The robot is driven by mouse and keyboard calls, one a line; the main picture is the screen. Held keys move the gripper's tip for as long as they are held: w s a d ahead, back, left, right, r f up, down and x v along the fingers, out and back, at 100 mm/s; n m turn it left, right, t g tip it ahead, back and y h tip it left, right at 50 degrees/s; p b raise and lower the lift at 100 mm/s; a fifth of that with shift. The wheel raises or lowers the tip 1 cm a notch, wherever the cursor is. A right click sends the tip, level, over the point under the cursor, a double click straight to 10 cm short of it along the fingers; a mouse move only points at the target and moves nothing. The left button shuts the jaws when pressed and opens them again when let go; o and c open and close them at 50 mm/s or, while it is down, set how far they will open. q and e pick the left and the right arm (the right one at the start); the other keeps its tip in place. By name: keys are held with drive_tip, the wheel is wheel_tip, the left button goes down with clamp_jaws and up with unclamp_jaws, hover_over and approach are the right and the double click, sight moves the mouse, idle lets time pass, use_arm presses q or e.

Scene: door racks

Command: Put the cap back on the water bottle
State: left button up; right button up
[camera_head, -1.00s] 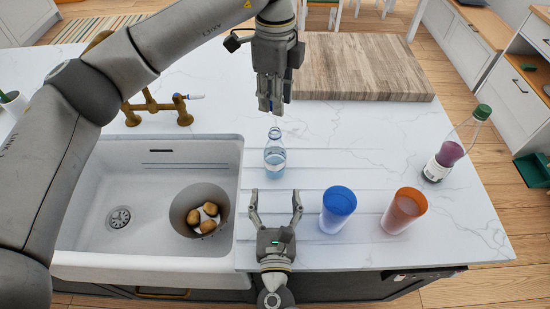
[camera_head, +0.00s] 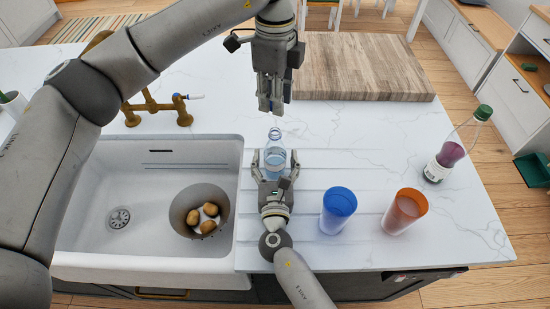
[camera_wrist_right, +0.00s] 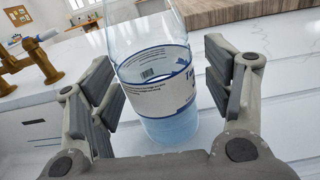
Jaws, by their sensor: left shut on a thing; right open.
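The clear water bottle (camera_head: 274,150) stands upright on the white counter right of the sink, its neck open and uncapped. It fills the middle of the right wrist view (camera_wrist_right: 158,85), with a white label and bluish water. My right gripper (camera_head: 275,158) is open, one finger on each side of the bottle, with gaps visible between its pads and the bottle in the wrist view. My left gripper (camera_head: 270,103) points down above and slightly behind the bottle's mouth. It is shut on the cap, which its fingers hide almost wholly.
A blue cup (camera_head: 338,207) and an orange cup (camera_head: 405,210) stand to the right, with a green-capped bottle (camera_head: 450,152) beyond. A wooden board (camera_head: 362,65) lies behind. The sink (camera_head: 145,236) at left holds a bowl (camera_head: 185,205) of potatoes. A brass tap (camera_head: 153,105) stands behind it.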

drive_tip(key=c, duration=1.6)
use_arm(q)
hover_over(276, 131)
drive_tip(key=shift+f, duration=2.5)
drive_tip(key=shift+f, duration=0.85)
drive_tip(key=shift+f, duration=0.6)
use_arm(e)
clamp_jaws()
